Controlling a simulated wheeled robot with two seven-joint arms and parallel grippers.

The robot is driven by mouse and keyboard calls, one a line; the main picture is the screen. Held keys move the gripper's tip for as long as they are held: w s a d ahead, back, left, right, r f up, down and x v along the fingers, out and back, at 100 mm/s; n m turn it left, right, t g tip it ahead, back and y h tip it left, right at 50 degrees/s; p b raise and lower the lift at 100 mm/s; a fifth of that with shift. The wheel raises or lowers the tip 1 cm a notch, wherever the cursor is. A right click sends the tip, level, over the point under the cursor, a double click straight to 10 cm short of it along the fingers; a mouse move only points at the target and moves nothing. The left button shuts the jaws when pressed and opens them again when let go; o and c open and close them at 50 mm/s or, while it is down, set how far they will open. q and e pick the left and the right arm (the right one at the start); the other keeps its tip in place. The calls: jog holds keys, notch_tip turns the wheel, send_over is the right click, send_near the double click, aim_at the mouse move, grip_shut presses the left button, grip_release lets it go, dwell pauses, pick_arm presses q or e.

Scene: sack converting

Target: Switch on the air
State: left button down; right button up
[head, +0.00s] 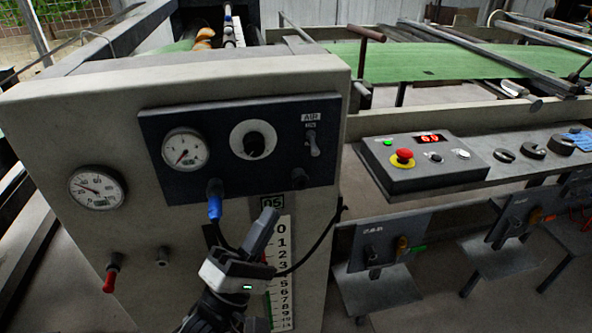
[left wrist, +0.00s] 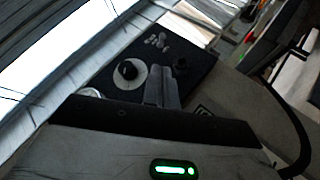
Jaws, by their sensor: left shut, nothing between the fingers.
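The air switch (head: 312,144) is a small toggle under a pale label at the right end of the dark panel (head: 275,177). Its lever appears to point down. In the left wrist view the toggle (left wrist: 163,37) is small and blurred near the panel's far end. My left gripper (head: 265,228) is shut and empty, below the panel and lower left of the switch, not touching it. Its closed fingers (left wrist: 161,86) point up toward the panel in the left wrist view. My right gripper is not in view.
The panel also carries a gauge (head: 185,149) and a black knob (head: 254,144). A blue-ended hose (head: 214,205) hangs below it near my left gripper. A second gauge (head: 97,188) and a red-handled valve (head: 111,278) sit left. A control box (head: 425,160) with a red button stands right.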

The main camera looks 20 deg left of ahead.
aim_at(310, 145)
pick_arm(q)
jog(key=p+x, duration=0.2)
jog(key=x, duration=0.7)
jog(key=shift+w+d+r, duration=0.1)
jog(key=shift+w+r, duration=0.2)
jog(key=shift+w, duration=0.15)
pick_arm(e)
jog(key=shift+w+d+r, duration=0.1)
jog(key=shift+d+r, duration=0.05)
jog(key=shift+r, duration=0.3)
